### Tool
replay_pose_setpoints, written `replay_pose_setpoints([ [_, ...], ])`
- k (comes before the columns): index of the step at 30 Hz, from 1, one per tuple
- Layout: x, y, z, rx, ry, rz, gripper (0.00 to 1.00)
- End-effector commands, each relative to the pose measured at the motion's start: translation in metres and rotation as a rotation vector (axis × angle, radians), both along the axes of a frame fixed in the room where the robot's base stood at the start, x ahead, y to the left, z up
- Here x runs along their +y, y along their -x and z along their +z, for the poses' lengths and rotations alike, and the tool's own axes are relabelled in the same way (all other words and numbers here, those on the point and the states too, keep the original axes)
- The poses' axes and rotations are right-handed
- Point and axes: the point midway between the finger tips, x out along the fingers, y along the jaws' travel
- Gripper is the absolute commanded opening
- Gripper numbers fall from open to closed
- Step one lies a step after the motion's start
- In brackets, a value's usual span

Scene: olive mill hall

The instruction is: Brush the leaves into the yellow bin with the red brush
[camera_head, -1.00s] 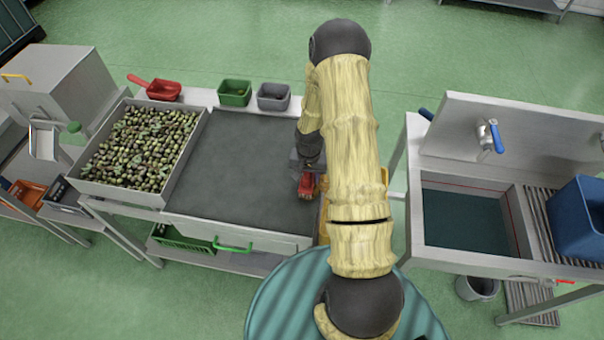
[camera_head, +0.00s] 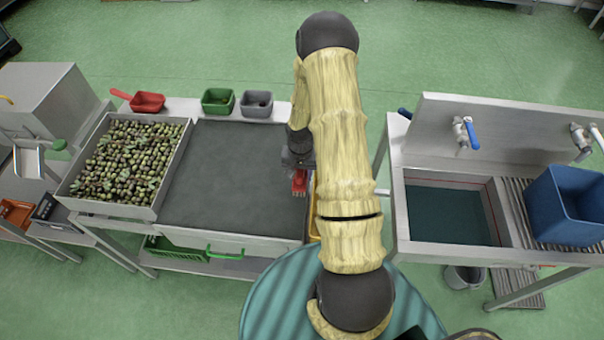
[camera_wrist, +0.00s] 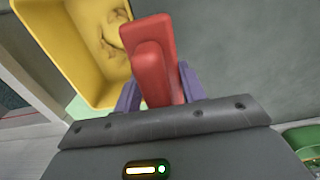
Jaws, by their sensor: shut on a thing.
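My gripper (camera_wrist: 158,95) is shut on the red brush (camera_wrist: 155,60), which juts out between the fingers in the wrist view. In the head view the brush (camera_head: 299,182) is at the right edge of the dark grey work surface (camera_head: 235,170). The yellow bin (camera_wrist: 60,45) is beside the brush in the wrist view, with a few brownish leaf-like shapes (camera_wrist: 115,38) inside. In the head view my arm hides most of the bin. No loose leaves show on the visible part of the grey surface; the part under my arm is hidden.
A tray of olives (camera_head: 127,165) stands left of the grey surface. A red scoop (camera_head: 148,102), a green container (camera_head: 218,101) and a grey container (camera_head: 256,103) line the back edge. A sink (camera_head: 452,215) with a blue tub (camera_head: 566,207) stands to the right.

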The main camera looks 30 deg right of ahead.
Motion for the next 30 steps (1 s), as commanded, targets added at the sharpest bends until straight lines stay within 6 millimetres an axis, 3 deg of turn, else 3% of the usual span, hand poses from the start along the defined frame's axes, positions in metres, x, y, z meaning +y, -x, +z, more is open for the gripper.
replay_pose_setpoints([
  [6, 0.0017, -0.0009, 0.0117, 0.001, -0.001, 0.001, 0.00],
  [30, 0.0018, -0.0012, 0.0120, 0.000, 0.000, 0.000, 0.00],
])
